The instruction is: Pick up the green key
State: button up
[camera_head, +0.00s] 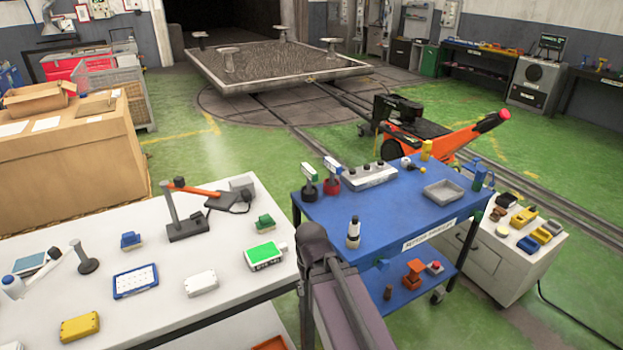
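A small green piece (264,222) with a pale base stands on the white table, near its right edge. It may be the green key, but it is too small to tell its exact shape. A similar blue piece (131,240) stands further left on the same table. A white box with a green top (264,254) lies just in front of the green piece. Part of my arm rises from the bottom centre, to the right of the white table. I cannot make out my gripper's fingers, and nothing green is seen held.
The white table (233,292) also holds a grey stand (186,230), a tablet (136,281), a white box (201,283) and a yellow box (80,327). A blue cart (394,220) with bottles and a tray stands at right. Green floor lies open behind.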

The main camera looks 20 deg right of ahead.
aim_at(313, 177)
jog(key=i, duration=0.95)
